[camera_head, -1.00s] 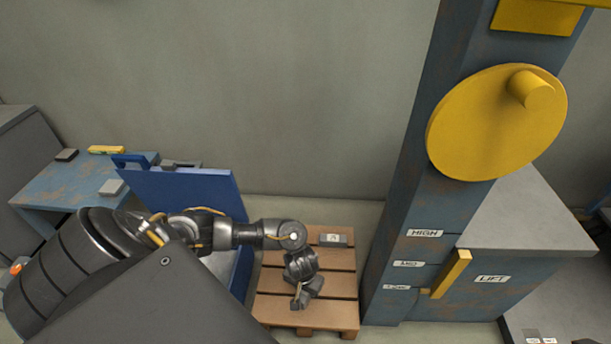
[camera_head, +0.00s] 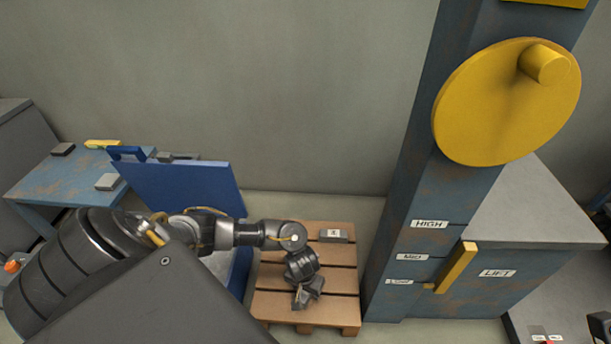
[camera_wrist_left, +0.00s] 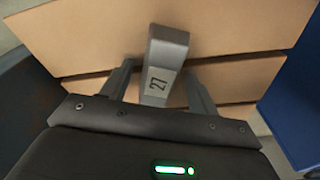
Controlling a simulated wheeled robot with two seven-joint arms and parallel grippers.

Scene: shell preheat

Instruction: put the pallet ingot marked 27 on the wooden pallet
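The grey ingot marked 27 (camera_wrist_left: 160,72) shows in the left wrist view, between the fingers of my left gripper (camera_wrist_left: 160,88). A gap shows on both sides of it, so the gripper looks open around it. The wooden pallet (camera_wrist_left: 235,75) lies behind it; I cannot tell whether the ingot touches the slats. In the head view my left gripper (camera_head: 307,294) hangs over the front half of the pallet (camera_head: 272,305), and it hides most of that ingot.
Another grey labelled ingot (camera_head: 333,236) lies at the pallet's back edge. A blue panel (camera_head: 185,187) stands left of the pallet and the lift column (camera_head: 400,230) stands close on its right. A blue bench (camera_head: 60,178) at the left holds several small blocks.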

